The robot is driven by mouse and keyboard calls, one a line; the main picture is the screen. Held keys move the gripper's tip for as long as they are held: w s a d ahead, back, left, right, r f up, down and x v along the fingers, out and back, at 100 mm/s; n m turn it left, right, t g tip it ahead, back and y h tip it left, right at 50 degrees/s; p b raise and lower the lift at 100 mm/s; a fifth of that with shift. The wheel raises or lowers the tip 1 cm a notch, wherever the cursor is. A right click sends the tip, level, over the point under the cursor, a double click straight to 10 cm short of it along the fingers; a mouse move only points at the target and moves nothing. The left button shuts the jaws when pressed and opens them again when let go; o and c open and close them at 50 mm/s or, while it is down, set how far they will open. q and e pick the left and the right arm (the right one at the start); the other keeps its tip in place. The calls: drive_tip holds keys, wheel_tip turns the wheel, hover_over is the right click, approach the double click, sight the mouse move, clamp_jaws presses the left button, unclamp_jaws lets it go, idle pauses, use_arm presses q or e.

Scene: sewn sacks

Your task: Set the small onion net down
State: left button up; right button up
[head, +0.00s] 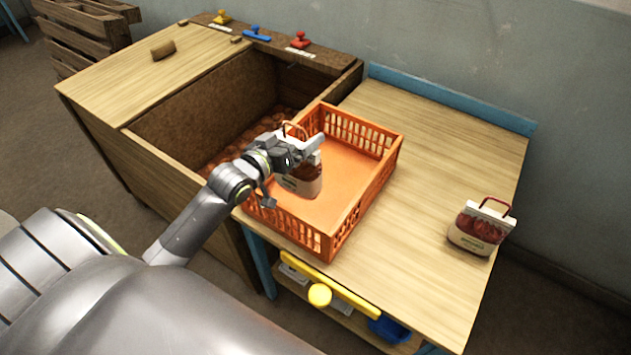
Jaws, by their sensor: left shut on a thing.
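My left gripper (304,149) is over the orange crate, shut at the top of a small onion net (306,183). This net is a pale bag with a reddish-brown window and a thin loop handle. It hangs upright inside the crate's outline, and my gripper hides part of its top. I cannot tell whether its base touches the crate floor. The orange crate (345,242) stands on the wooden table beside the bin. A second, similar net (478,228) with a red handle stands on the table to the right. My right gripper is out of view.
A wooden bin (165,160) with loose onions (234,140) inside stands left of the table. Yellow, blue and red clips (299,40) sit on its back ledge. The tabletop (440,150) between crate and second net is clear. A blue strip (450,98) edges the back.

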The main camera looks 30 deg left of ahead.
sight(306, 181)
use_arm(q)
wheel_tip(306, 181, down, 5)
drive_tip(key=shift+b, duration=0.4)
drive_tip(key=shift+f+b, duration=0.65)
drive_tip(key=shift+f, duration=1.2)
